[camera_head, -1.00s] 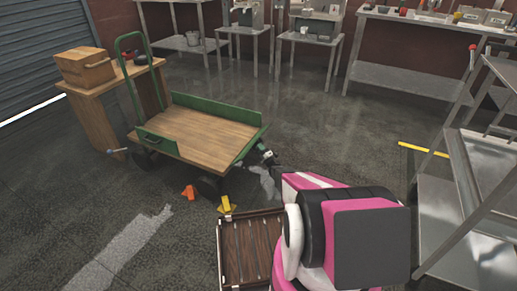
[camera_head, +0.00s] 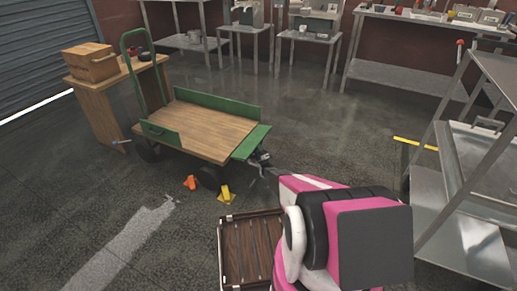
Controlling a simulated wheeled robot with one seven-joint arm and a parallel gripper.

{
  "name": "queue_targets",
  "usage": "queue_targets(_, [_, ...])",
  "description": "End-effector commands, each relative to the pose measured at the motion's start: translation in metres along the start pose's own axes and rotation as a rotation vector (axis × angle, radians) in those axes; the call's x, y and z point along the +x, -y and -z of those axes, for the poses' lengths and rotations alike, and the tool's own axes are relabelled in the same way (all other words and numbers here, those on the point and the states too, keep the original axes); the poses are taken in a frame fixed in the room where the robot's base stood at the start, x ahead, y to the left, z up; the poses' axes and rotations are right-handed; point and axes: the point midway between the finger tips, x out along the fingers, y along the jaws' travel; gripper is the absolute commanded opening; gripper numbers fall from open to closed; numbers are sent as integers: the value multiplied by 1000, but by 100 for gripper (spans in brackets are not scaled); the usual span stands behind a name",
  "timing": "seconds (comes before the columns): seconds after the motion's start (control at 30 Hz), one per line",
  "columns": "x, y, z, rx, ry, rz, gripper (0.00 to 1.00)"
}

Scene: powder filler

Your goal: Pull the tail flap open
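The cart has a wooden deck (camera_head: 205,130), green side panels and a tall green handle frame at its left end. The tail flap (camera_head: 250,142) is the green panel at the deck's right end. It is swung outward and down, showing its broad face almost level with the deck. My gripper (camera_head: 262,158) is small and dark at the end of my pink and white arm, just beside the flap's outer right edge. I cannot tell whether it touches the flap, and its fingers are too small to read.
An orange wedge (camera_head: 190,183) and a yellow wedge (camera_head: 226,194) lie on the floor by the cart's near wheel. A wooden stand with a wooden box (camera_head: 88,66) is behind left. A metal shelf rack (camera_head: 465,215) stands close on the right. Open floor lies behind the cart.

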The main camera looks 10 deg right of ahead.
Motion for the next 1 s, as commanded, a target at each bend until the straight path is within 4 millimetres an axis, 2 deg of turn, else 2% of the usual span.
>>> queue_targets(0.53, [1,5,0,0,-3,6,0])
queue_targets(0.57, [1,5,0,0,-3,6,29])
queue_targets(0.6, [1,4,0,0,-3,5,42])
queue_targets(1.0, [-2,6,-2,0,-1,3,44])
